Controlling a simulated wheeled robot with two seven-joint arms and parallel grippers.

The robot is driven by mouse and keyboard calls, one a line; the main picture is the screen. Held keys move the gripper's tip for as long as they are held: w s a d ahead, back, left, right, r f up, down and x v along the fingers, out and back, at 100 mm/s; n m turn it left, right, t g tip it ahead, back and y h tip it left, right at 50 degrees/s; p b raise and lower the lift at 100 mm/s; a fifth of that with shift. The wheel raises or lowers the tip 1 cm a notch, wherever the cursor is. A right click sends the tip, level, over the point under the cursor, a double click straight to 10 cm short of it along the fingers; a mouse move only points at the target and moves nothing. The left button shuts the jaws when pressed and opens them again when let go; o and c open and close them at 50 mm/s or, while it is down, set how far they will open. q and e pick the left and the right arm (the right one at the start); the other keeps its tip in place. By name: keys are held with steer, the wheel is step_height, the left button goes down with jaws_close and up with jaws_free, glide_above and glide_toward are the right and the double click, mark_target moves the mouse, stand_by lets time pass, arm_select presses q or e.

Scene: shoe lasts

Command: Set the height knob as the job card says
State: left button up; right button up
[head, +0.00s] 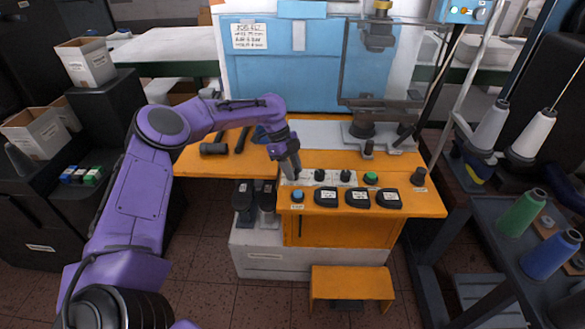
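The job card (248,36) is a white sheet on the blue back panel of the orange machine; its writing is too small to read for certain. A pale strip on the front edge of the bench carries a row of black knobs (320,175) (345,176) and a green button (370,178). Which knob sets height cannot be read. My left gripper (292,172) points down over the left end of this strip and hides what lies beneath it. Whether its fingers are open, or touch a knob, cannot be seen. My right gripper is not in view.
A blue button (297,195) and several black-framed displays (358,197) sit below the strip. A black knob (418,176) stands at the right end. Thread cones (522,213) stand on the right. White bins (86,62) stand on the left. An orange step (351,284) is on the floor.

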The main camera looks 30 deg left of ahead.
arm_select(q)
steer(key=shift+r, duration=0.1)
steer(key=n+t+p, duration=0.1)
steer(key=n+p, duration=0.1)
steer(key=shift+r+n, duration=0.15)
steer(key=shift+n, duration=0.25)
steer(key=n+t+p, duration=0.1)
steer(key=n+p, duration=0.1)
steer(key=n+y+p, duration=0.1)
steer(key=n, duration=0.2)
steer(key=shift+s+d+t+p, duration=0.1)
steer(key=shift+s+t+p, duration=0.05)
steer(key=shift+t+p, duration=0.25)
steer(key=n+y+p, duration=0.1)
steer(key=n, duration=0.2)
steer(key=n+t+y+p, duration=0.1)
steer(key=n+p, duration=0.1)
steer(key=shift+d+n, duration=0.1)
steer(key=shift+n, duration=0.3)
steer(key=shift+n+t+y+p, duration=0.3)
steer(key=shift+n+y+p, duration=0.5)
steer(key=shift+n, duration=1.2)
steer(key=shift+f+n, duration=0.2)
steer(key=shift+n, duration=0.1)
steer(key=o, duration=1)
steer(key=shift+d, duration=0.1)
steer(key=shift+o, duration=0.2)
steer(key=shift+s, duration=0.1)
